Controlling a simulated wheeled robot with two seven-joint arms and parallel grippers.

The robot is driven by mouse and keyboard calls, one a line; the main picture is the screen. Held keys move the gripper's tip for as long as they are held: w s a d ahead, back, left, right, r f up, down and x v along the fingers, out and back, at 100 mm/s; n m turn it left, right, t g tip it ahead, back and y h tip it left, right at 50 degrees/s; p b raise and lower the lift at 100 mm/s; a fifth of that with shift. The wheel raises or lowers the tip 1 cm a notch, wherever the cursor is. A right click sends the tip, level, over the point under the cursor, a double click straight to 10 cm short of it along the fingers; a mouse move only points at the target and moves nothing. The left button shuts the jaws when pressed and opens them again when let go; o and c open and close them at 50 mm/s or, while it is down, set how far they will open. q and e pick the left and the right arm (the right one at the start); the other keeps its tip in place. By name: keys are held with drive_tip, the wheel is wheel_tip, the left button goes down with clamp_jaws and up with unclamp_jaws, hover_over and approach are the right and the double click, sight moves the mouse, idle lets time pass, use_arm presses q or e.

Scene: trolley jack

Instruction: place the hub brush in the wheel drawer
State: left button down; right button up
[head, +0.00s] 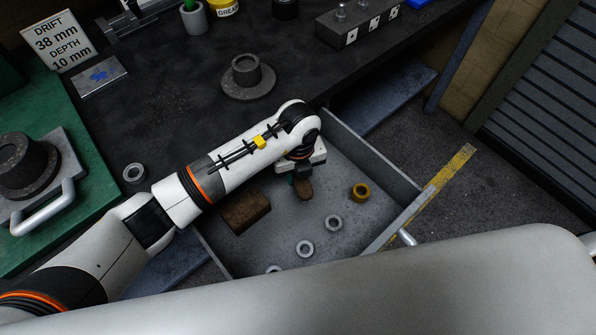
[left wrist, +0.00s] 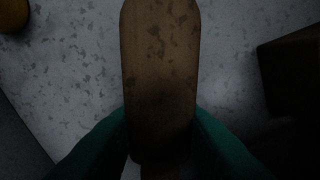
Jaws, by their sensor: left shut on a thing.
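The open grey drawer (head: 345,182) sticks out below the dark workbench. My left arm reaches over it from the left. My left gripper (head: 300,180) is inside the drawer's outline and shut on a brown wooden piece, the hub brush (head: 304,190). In the left wrist view the hub brush (left wrist: 160,70) runs up the middle between the green fingertips (left wrist: 160,140). The speckled drawer floor shows behind it. I cannot tell whether the brush touches the floor. Its bristles are not visible. My right gripper is not in view.
In the drawer lie a brown block (head: 246,211), a brass ring (head: 361,192) and several grey rings (head: 333,222). A flanged hub (head: 247,77) and another ring (head: 134,173) are on the bench. A green mat (head: 85,185) holds a handled fixture (head: 50,190) at left. The drawer's right floor is mostly clear.

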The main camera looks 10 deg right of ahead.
use_arm(q)
drive_tip(key=shift+f+b, duration=0.3)
drive_tip(key=shift+f, duration=0.15)
drive_tip(key=c, duration=1)
unclamp_jaws()
wheel_tip(320, 180, up, 12)
drive_tip(key=shift+b, duration=0.45)
